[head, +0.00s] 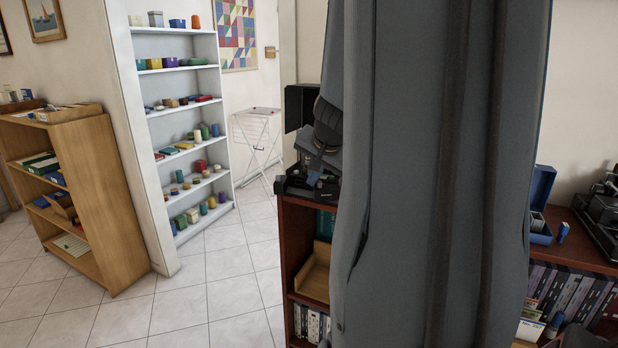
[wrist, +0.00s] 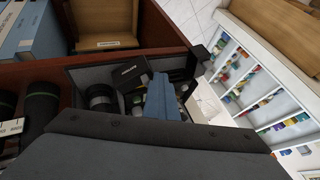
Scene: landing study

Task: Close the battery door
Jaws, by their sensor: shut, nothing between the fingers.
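My gripper (head: 316,172) is low over the left end of the dark red bookcase top, partly behind my own arm. In the wrist view its blue-grey fingers (wrist: 162,98) are together and empty, in front of an open dark case. The case (wrist: 188,135) holds a black cylinder like a lens (wrist: 100,97) and a black box with a pale label (wrist: 132,72). In the head view the case's raised dark lid (head: 298,106) stands behind my gripper. I cannot pick out a battery door in either view; my arm and fingers hide much of the case.
The dark red bookcase (head: 297,217) has shelves below. On its right part stand an open blue box (head: 541,200) and a dark machine (head: 603,212). A white shelf unit (head: 184,100) and a wooden shelf (head: 117,215) stand left. The tiled floor (head: 215,290) between is clear.

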